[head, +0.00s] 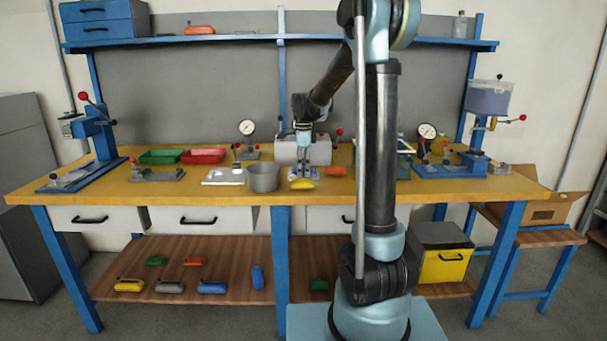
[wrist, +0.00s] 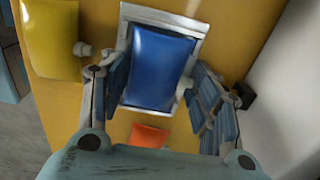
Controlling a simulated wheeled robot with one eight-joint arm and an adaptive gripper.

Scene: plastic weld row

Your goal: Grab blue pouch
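My gripper (wrist: 158,85) is open, with one finger along each long side of the pouch. The fingertips are very near its edges; I cannot tell whether they touch. In the head view my gripper (head: 303,166) points down at the bench, and the pouch is largely hidden there behind the fingers and a yellow item.
A yellow item (head: 303,184) lies just in front of my gripper and an orange one (head: 336,171) to its right. A grey cup (head: 264,178) and a white tray (head: 224,177) stand to the left. A grey-white machine (head: 312,150) stands close behind.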

